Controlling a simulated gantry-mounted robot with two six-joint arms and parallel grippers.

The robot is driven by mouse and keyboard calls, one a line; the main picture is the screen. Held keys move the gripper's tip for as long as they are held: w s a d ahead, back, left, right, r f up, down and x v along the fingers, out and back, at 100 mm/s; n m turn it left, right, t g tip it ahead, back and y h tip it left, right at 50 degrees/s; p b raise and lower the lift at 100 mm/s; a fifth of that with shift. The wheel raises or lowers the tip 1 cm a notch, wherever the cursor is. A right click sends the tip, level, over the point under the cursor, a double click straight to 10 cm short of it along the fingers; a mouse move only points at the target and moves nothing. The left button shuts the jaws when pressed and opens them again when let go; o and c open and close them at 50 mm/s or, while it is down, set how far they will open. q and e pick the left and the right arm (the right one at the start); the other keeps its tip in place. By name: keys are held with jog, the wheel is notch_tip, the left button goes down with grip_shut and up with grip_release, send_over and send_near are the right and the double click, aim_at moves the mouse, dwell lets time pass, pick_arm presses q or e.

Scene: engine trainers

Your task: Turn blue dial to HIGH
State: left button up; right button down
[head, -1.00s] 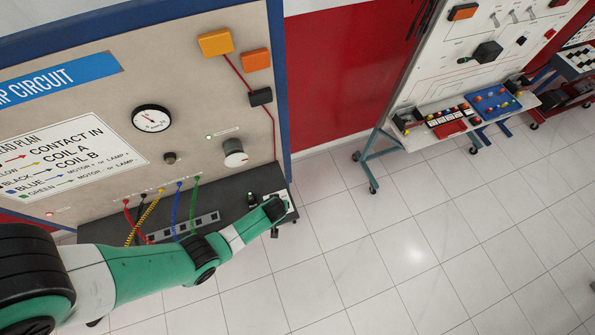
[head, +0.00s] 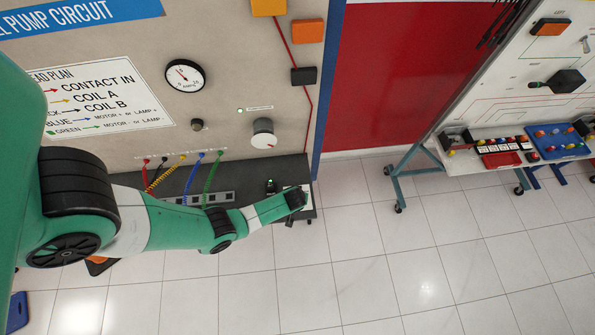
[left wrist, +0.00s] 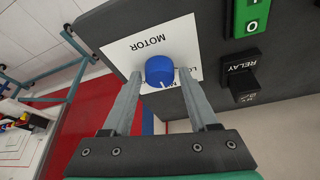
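The blue dial (left wrist: 160,70) sits on a white label plate (left wrist: 125,50) marked MOTOR in the left wrist view. A white mark shows on its near side. Small lettering beside the dial is partly hidden by the right-hand finger, so the setting cannot be read. My left gripper (left wrist: 160,82) is open, with one finger on each side of the dial; I cannot tell whether the tips touch it. In the head view the end of my left arm (head: 296,199) is over the right end of the dark ledge and hides the dial. My right gripper is not in view.
On the same panel are a green switch (left wrist: 251,17) and a black RELAY switch (left wrist: 240,83). The pump circuit board has a gauge (head: 185,75), a large grey knob (head: 263,133) and several colored cables below it.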

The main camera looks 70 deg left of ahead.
pick_arm(q)
grip_shut()
jog(key=shift+m, duration=0.3)
jog(key=m, duration=0.2)
jog(key=m+t+h+p, duration=0.1)
jog(key=m, duration=0.2)
jog(key=shift+s+a+t+h, duration=0.15)
jog(key=shift+t+h, duration=0.15)
jog(key=m+h, duration=0.1)
jog(key=m, duration=0.2)
jog(key=m+t+h, duration=0.1)
jog(key=m, duration=0.2)
jog(key=shift+a+b, duration=0.1)
jog(key=shift+b, duration=0.2)
jog(key=shift+m, duration=0.3)
jog(key=shift+o, duration=1.8)
grip_release()
